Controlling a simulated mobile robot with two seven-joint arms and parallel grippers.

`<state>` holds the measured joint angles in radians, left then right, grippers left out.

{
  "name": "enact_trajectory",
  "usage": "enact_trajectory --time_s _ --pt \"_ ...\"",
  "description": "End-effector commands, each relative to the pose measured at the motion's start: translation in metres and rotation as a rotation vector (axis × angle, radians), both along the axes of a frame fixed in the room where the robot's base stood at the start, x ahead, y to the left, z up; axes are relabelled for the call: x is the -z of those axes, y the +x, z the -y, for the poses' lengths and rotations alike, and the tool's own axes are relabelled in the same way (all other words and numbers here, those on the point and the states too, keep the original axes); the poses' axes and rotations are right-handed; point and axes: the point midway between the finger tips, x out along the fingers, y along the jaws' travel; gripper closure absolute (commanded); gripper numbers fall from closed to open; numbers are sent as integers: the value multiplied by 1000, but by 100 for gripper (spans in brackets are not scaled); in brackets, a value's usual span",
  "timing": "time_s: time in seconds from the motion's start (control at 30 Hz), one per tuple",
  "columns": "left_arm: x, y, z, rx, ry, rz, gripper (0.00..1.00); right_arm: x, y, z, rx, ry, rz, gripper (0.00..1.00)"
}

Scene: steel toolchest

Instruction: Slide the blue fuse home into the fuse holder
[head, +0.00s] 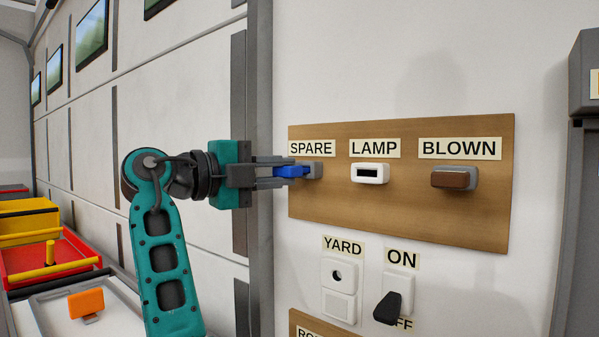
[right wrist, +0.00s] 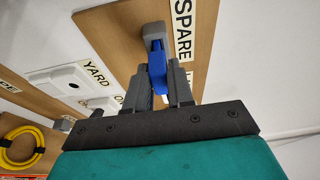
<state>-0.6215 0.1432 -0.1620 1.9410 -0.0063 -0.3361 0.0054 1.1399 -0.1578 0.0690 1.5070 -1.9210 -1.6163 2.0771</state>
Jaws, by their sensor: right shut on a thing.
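The blue fuse (head: 291,171) is at the grey holder (head: 316,170) under the SPARE label. My right gripper (head: 296,172) is shut on it from the left. In the right wrist view the fuse (right wrist: 157,72) lies between the two fingers, its far end against the grey holder (right wrist: 154,32). I cannot tell whether it is still seated there. The white fuse holder (head: 370,173) under the LAMP label has an empty dark slot. My left gripper is not in view.
The wooden board (head: 400,217) also carries a brown fuse (head: 453,179) under the BLOWN label. Below are a YARD socket plate (head: 338,276) and a black switch lever (head: 387,308). A grey cabinet (head: 583,230) stands at the right edge. The board between the holders is clear.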

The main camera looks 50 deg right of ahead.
Motion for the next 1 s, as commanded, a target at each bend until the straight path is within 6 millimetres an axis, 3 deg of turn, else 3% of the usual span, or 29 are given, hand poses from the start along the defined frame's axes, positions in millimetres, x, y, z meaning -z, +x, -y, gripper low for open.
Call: enact_trajectory --time_s 0.5,0.8,1.0 --pt "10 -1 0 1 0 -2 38 1 -2 -25 0 0 0 100" --pt "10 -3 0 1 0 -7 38 0 -3 -26 0 0 0 100" --pt "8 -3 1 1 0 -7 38 -4 -20 -33 8 -8 2 100"
